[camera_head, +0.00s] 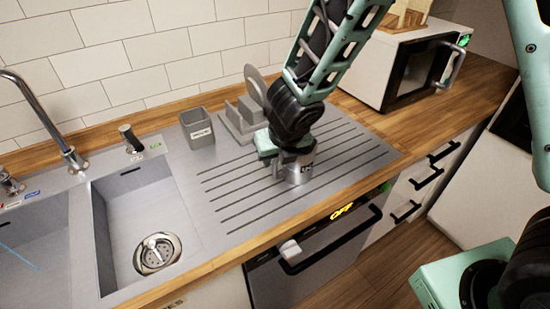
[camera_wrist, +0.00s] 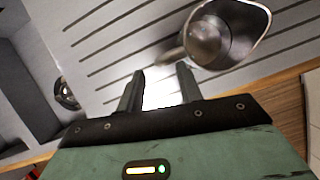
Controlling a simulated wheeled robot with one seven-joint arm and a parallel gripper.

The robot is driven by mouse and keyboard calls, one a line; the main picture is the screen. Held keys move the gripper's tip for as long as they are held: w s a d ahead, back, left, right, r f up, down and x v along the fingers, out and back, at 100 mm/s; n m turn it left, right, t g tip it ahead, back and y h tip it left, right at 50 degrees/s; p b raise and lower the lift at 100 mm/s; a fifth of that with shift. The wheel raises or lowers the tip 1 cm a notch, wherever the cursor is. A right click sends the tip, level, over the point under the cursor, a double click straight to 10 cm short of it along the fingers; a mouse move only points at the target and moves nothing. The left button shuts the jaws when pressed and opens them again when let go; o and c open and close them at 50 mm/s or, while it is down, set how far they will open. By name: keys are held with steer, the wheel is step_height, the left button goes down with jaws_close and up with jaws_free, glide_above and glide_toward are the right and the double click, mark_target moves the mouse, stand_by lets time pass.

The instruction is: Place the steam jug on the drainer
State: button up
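The steam jug (camera_head: 300,172) is a small silver metal jug standing upright on the ribbed metal drainer (camera_head: 232,207), near its front edge. In the wrist view the jug (camera_wrist: 232,38) is seen from above, its inside empty and dark. Its handle points towards my fingertips. My gripper (camera_head: 278,158) is low over the drainer, just left of the jug. In the wrist view my gripper's fingers (camera_wrist: 160,80) are apart with nothing between them; the handle end lies just beyond the tips. Whether a finger touches it I cannot tell. The gripper partly hides the jug in the head view.
A grey cup-shaped holder (camera_head: 197,130) and a grey rack (camera_head: 240,120) with a round plate stand behind. The sink basin (camera_head: 140,215) with its drain is left. A microwave (camera_head: 415,70) stands at the back right. The drainer's left front is clear.

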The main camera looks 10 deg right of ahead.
steer(key=s+d+r+m+g+p, duration=0.1)
steer(key=s+d+r+m+p, duration=0.15)
steer(key=s+r+m, duration=1.05)
steer(key=s+r+m+g, duration=0.1)
steer(key=s+m+g, duration=0.2)
steer(key=s+m, duration=0.9)
steer(key=m, duration=0.4)
steer(key=shift+a+r+m+g, duration=0.3)
steer(key=shift+r, duration=0.05)
step_height(320, 180, down, 4)
steer(key=b, duration=0.3)
steer(key=shift+w+r+b, duration=0.1)
steer(key=shift+r+b, duration=0.05)
steer(key=shift+b, duration=0.2)
